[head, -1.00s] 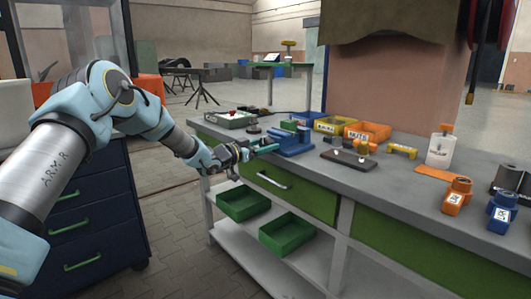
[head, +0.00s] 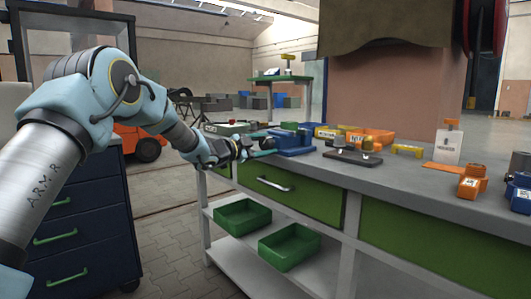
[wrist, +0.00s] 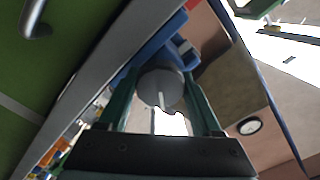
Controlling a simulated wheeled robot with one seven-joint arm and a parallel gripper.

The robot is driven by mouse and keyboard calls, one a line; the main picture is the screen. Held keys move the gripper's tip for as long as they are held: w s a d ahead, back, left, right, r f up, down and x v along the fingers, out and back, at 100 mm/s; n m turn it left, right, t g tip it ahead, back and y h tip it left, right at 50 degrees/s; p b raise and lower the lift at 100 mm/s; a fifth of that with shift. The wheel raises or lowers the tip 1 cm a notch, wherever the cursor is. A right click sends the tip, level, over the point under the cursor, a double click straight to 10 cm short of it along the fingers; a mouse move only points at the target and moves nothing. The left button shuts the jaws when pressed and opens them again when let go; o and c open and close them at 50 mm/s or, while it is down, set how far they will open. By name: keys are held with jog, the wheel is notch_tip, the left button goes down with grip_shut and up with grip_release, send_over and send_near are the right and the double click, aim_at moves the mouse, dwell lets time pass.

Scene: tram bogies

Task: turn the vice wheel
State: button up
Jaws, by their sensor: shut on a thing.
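The blue vice (head: 292,143) stands on the front edge of the grey bench. In the wrist view, its blue body (wrist: 158,50) shows behind the vice wheel. My gripper (wrist: 165,98) is shut on the wheel. In the head view, my gripper (head: 260,154) is at the vice's left front side, and the wheel is mostly hidden there.
A green drawer (head: 290,193) with a handle is below my gripper. Green trays (head: 290,246) lie on the lower shelf. A dark blue cabinet (head: 85,225) stands at left.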

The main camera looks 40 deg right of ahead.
jog(key=shift+f+m, duration=0.1)
jog(key=shift+m, duration=0.3)
jog(key=o, duration=1.4)
